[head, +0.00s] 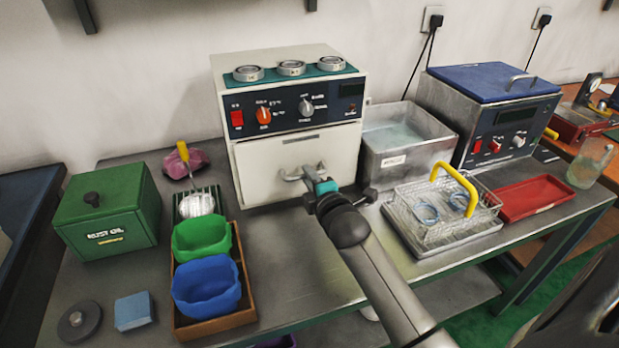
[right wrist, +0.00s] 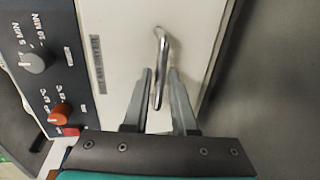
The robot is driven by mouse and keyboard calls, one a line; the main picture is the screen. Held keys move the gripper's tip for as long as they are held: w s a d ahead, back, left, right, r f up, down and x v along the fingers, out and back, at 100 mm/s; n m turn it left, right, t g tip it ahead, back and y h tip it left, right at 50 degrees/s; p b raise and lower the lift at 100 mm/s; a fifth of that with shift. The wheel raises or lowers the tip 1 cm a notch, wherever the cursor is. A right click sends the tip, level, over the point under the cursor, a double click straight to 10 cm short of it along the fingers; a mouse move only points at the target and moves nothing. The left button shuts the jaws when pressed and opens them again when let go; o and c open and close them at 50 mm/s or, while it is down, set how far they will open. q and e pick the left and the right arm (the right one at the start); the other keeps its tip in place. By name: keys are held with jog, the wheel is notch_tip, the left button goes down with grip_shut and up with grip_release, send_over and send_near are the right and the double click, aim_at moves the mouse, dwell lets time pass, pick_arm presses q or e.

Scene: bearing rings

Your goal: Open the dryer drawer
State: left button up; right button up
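The dryer (head: 290,115) is a cream box at the back centre of the bench, with a dark control panel. Its drawer front (head: 262,165) is flush with the body and has a metal bar handle, which shows in the right wrist view (right wrist: 160,62). My right gripper (head: 312,179) is at the handle. In the right wrist view its two fingers (right wrist: 160,92) stand on either side of the handle bar, with gaps visible between fingers and bar. My left gripper is not in either view.
Three bearing rings (head: 291,68) lie on the dryer's green top mat. Left are a green rust oil box (head: 107,212) and a wooden tray (head: 216,325) with green and blue bowls. Right are a metal tank (head: 405,160), a wire basket (head: 440,212) and a red tray (head: 535,197).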

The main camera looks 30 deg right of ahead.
grip_shut()
dwell(1.1)
